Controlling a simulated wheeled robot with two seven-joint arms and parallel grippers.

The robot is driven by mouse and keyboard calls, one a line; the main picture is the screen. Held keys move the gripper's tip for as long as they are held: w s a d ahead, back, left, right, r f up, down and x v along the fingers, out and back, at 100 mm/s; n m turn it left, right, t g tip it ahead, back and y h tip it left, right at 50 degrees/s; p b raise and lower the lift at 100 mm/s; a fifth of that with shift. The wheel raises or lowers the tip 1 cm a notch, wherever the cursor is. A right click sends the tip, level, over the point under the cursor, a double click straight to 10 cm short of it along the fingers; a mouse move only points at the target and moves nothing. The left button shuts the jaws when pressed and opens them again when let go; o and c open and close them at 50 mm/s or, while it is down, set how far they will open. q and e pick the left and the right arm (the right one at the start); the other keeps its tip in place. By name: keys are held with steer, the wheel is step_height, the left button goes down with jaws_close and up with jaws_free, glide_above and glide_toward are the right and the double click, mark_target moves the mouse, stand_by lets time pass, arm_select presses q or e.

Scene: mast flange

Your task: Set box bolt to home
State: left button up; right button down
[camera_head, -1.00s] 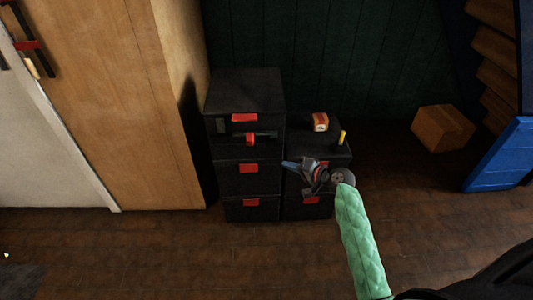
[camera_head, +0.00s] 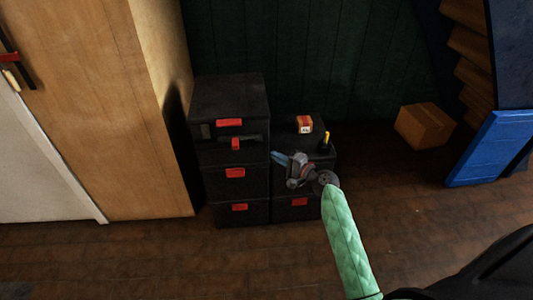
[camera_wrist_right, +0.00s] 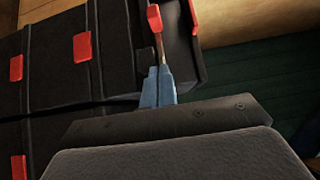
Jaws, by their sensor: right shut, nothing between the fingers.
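The box (camera_head: 228,98) is the black top one of a stack at centre left, with a red latch (camera_head: 229,122) on its front. Below the latch is a dark bolt bar with a red knob (camera_head: 236,143). My right gripper (camera_head: 277,156) has blue fingers, shut and empty, pointing left in front of the stacks. In the head view it is to the right of the knob and slightly lower, apart from it. In the right wrist view, the shut fingers (camera_wrist_right: 160,76) point up toward the red knob (camera_wrist_right: 154,18); any contact is unclear there. My left gripper is out of view.
A lower black stack stands to the right, carrying a small orange-and-white box (camera_head: 305,124) and a yellow-topped item (camera_head: 326,138). A wooden cabinet (camera_head: 140,110) rises on the left. A cardboard box (camera_head: 425,125) and blue panel (camera_head: 490,150) are right. Floor in front is clear.

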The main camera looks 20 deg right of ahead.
mark_target(235, 148)
steer(key=p+x, duration=0.1)
steer(key=x, duration=0.8)
steer(key=a, duration=0.3)
steer(key=shift+w+p, duration=0.35)
steer(key=shift+p, duration=0.05)
steer(key=shift+w+a+f, duration=0.1)
steer(key=shift+a, duration=0.25)
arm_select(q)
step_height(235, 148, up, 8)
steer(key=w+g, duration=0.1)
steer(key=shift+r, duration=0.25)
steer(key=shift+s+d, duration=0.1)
arm_select(e)
steer(key=shift+w+a, duration=0.2)
steer(key=shift+a, duration=0.55)
steer(key=shift+w+a, duration=0.25)
steer(key=shift+a, duration=0.45)
steer(key=shift+w+a, duration=0.2)
steer(key=shift+a, duration=0.55)
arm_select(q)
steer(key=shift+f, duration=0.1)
